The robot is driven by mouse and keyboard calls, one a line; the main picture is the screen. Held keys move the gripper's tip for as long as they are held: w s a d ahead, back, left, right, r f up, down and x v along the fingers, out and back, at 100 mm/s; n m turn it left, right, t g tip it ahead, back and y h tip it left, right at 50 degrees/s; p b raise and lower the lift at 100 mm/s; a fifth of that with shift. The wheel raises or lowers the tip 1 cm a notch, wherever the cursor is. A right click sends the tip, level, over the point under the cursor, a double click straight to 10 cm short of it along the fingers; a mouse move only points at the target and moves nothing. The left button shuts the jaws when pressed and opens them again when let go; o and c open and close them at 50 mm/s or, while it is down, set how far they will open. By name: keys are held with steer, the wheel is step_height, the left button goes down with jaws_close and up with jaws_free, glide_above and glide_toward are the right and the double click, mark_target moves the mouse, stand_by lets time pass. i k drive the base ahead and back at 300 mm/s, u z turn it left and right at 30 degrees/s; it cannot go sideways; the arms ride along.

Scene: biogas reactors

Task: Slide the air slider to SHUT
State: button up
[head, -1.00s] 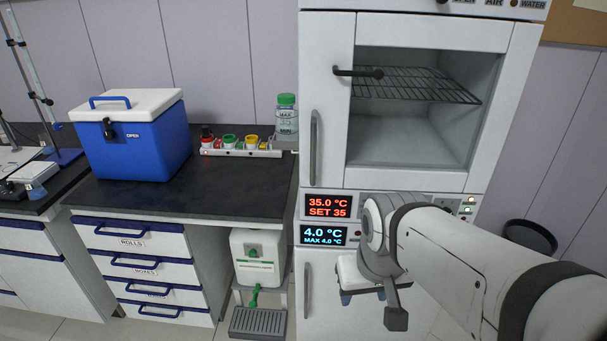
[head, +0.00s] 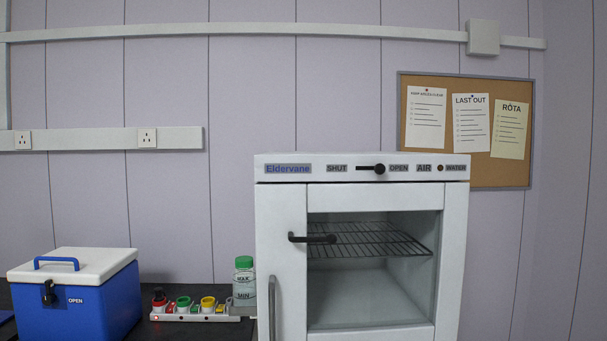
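The air slider (head: 379,169) is a black knob on a short dark slot along the top panel of the white incubator cabinet (head: 281,250). The knob sits at the right end of the slot, beside the OPEN label (head: 398,168). The SHUT label (head: 336,168) is to the left of the slot, and the AIR label (head: 424,168) is further right. My gripper is not in the head view now.
A black handle (head: 312,239) sticks out at the cabinet's window, with a wire shelf (head: 370,243) behind. A blue cool box (head: 90,302), a rack of coloured caps (head: 190,310) and a green-capped bottle (head: 244,282) stand left. The space before the slider looks clear.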

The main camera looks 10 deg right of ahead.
mark_target(379, 169)
steer(key=k, duration=1.35)
steer(key=z, duration=0.3)
steer(key=i, duration=0.8)
steer(key=z, duration=0.4)
steer(key=i, duration=0.75)
steer(key=z, duration=0.2)
